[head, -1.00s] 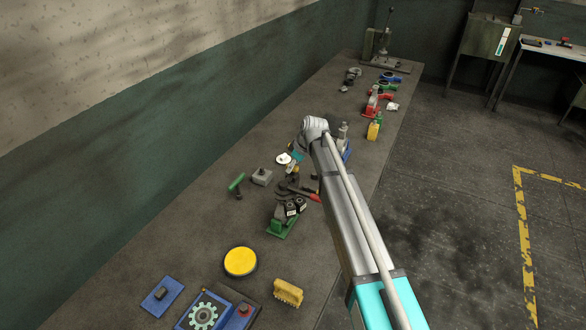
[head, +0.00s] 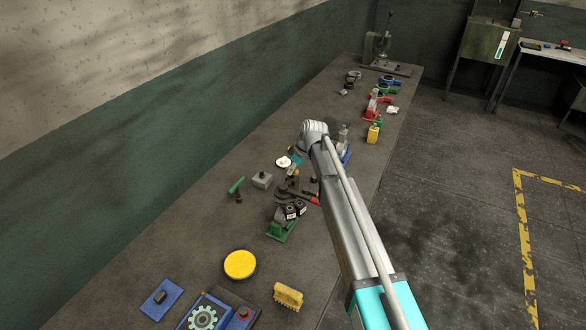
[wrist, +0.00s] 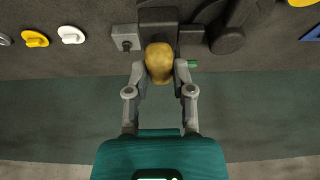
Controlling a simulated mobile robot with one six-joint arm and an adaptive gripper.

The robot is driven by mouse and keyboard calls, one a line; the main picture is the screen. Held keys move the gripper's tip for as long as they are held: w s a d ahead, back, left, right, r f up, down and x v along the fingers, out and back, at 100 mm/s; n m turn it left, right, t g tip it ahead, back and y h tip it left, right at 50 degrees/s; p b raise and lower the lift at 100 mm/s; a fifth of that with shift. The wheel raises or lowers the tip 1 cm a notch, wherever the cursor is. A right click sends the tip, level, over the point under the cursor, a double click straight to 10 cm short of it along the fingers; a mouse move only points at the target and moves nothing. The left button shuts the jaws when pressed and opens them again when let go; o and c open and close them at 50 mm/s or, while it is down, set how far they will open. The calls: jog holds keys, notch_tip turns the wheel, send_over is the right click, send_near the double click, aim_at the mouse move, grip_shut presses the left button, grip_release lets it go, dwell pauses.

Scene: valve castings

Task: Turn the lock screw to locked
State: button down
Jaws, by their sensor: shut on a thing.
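My gripper (wrist: 162,70) is shut on a rounded yellow-brown piece (wrist: 160,62) in the wrist view, with one finger on each side. The piece sits against a dark block (wrist: 158,20). I cannot tell for sure whether it is the lock screw, and no locked or unlocked mark is readable. In the head view my teal gripper body (head: 297,154) is low over the bench beside a white round piece (head: 284,162); its fingertips are too small to make out there.
A grey block with a stud (head: 262,180), a green-handled tool (head: 237,187), red-handled pliers (head: 305,196) and a green fixture (head: 282,229) are close by. A yellow disc (head: 240,264) lies nearer. The wall (head: 150,150) runs along the bench (head: 190,225).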

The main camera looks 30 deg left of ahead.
jog(key=shift+m, duration=0.5)
jog(key=m+t, duration=0.1)
jog(key=m, duration=0.2)
jog(key=shift+s+m+t, duration=0.1)
jog(key=shift+m+t, duration=0.3)
jog(key=m+t, duration=0.1)
jog(key=m, duration=0.3)
jog(key=shift+h, duration=0.4)
jog(key=m+t+h, duration=0.1)
jog(key=m, duration=0.4)
jog(key=shift+a+t+h, duration=0.15)
jog(key=shift+t+h, duration=0.25)
jog(key=shift+m+h, duration=0.7)
jog(key=shift+m, duration=1.5)
jog(key=shift+c, duration=2.4)
grip_release()
